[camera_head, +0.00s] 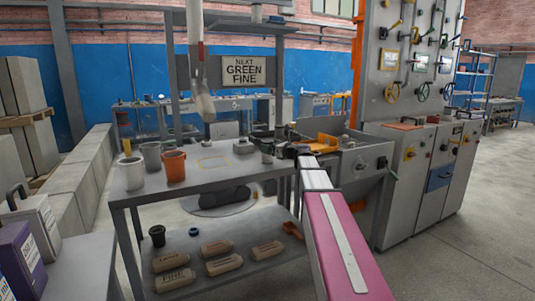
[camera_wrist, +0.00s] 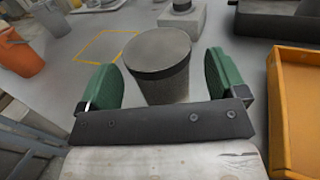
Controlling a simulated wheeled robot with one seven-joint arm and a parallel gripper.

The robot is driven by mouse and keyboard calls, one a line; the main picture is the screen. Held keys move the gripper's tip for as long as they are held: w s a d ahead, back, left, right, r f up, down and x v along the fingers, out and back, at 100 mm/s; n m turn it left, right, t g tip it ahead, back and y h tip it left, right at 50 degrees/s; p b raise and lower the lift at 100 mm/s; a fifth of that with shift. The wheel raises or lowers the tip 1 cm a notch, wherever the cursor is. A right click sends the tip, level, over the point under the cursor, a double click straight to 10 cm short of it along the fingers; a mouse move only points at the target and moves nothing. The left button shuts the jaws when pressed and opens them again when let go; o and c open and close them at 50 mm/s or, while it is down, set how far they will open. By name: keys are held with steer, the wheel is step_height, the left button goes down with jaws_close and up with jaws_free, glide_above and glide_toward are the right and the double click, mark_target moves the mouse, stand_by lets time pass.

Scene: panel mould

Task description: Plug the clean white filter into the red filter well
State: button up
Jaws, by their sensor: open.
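In the wrist view, my gripper (camera_wrist: 162,82) is open, with its two green finger pads standing apart. A grey, tapered cylinder (camera_wrist: 160,72) with a dark-rimmed flat top stands in the gap between the pads, slightly beyond them. I cannot tell whether the pads touch it. In the head view, a small grey cylinder (camera_head: 267,150) stands on the bench beside my gripper (camera_head: 288,151), which is small and partly hidden there. I cannot pick out a clean white filter or a red filter well for certain in either view.
The workbench (camera_head: 215,180) holds an orange bucket (camera_head: 174,167), a pale bucket (camera_head: 131,175) and a grey bucket (camera_head: 151,156) at left. A yellow outline (camera_wrist: 103,46) marks clear bench top. An orange tray (camera_wrist: 296,105) lies right of my gripper. Labelled bags (camera_head: 218,247) lie on the lower shelf.

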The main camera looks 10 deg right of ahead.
steer(key=shift+x, duration=1.05)
steer(key=c, duration=1.1)
steer(key=shift+r, duration=0.1)
